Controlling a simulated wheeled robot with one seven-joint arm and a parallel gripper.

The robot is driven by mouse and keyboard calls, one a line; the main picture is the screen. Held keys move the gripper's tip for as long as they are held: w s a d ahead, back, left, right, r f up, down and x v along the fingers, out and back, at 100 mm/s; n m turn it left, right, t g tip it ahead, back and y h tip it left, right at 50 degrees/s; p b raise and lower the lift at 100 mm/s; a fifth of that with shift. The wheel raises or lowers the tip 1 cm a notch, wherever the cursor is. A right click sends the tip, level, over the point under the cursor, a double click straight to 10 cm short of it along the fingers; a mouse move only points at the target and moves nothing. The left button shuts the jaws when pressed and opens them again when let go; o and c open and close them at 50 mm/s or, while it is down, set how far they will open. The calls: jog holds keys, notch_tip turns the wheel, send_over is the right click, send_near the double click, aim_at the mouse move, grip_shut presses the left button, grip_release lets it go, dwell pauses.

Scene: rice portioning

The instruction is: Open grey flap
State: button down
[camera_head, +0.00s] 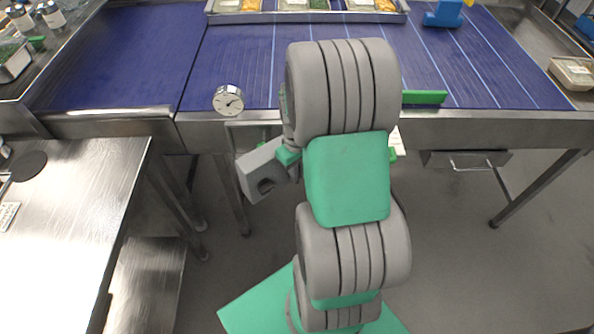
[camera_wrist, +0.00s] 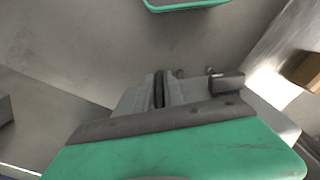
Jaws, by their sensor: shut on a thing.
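The grip itself is mostly hidden between the fingers. A plain grey metal surface (camera_wrist: 90,45) fills the view behind the fingers; I cannot tell how much of it is the flap. In the head view my arm covers the handle, and only part of a grey panel (camera_head: 240,132) shows below the counter's front edge, left of my arm. How far the flap stands open cannot be told.
A blue-topped counter (camera_head: 150,45) runs across the back, with a round dial (camera_head: 228,100) at its front edge. A grey drawer (camera_head: 466,160) with a handle hangs under it at right. A steel table (camera_head: 75,200) stands at left. The floor at right is clear.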

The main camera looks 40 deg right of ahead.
jog(key=c, duration=1.5)
grip_release()
jog(key=shift+o, duration=0.2)
jog(key=shift+r, duration=0.1)
notch_tip(320, 180, up, 8)
jog(key=shift+f, duration=0.15)
